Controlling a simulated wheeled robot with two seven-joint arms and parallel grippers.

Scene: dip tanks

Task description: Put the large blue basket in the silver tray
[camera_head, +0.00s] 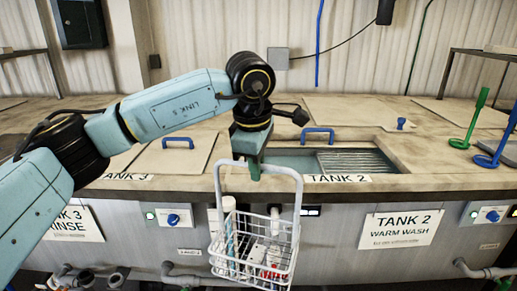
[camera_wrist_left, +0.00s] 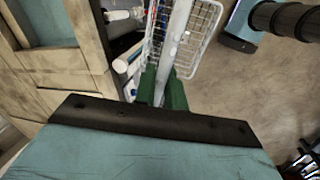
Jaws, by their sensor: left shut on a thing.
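A pale, bluish-white wire basket (camera_head: 252,262) with a tall looped handle hangs in front of the tank counter, below its front edge. My left gripper (camera_head: 254,172) is shut on the top of the handle. In the left wrist view the green fingers of the left gripper (camera_wrist_left: 163,95) clamp the handle, and the basket (camera_wrist_left: 188,30) hangs beyond them over the floor. I cannot tell whether the bottles seen through the wires are in the basket or behind it. I see no clear silver tray. My right gripper is not in view.
Tank 2 (camera_head: 297,160) is open, with liquid and a ribbed surface inside. Lids with blue handles (camera_head: 178,143) cover the counter beside it. Green (camera_head: 470,125) and blue upright tools stand at the right. The counter's front edge (camera_head: 400,187) lies behind the basket.

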